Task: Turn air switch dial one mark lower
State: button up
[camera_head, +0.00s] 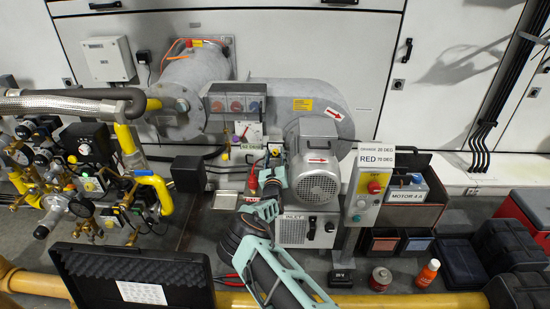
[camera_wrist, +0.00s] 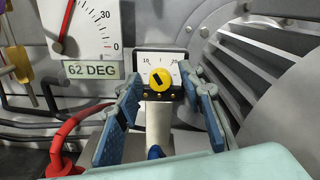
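I see no clear contact with the knob. In the head view my gripper (camera_head: 270,172) is in front of the burner, left of the motor, and the dial there is too small to read.
A white angle gauge (camera_wrist: 85,30) labelled 62 DEG stands left of the dial. A red cable (camera_wrist: 75,135) curves at lower left. The ribbed grey motor (camera_head: 318,178) is close on the right. A control box (camera_head: 368,190) with a red button and a sign stands further right.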

jog(key=shift+s, duration=0.1)
jog(key=s, duration=1.1)
jog(key=shift+s, duration=0.4)
jog(key=w+m, duration=0.1)
jog(key=w, duration=0.2)
jog(key=w+m+b, duration=0.1)
jog(key=w+m, duration=0.1)
jog(key=w, duration=0.1)
jog(key=w+m, duration=0.2)
jog(key=w, duration=0.2)
jog(key=shift+f, duration=0.2)
jog(key=shift+w+r+b, duration=0.1)
jog(key=shift+w+b, duration=0.4)
jog(key=shift+w, duration=0.25)
jog(key=shift+c, duration=0.7)
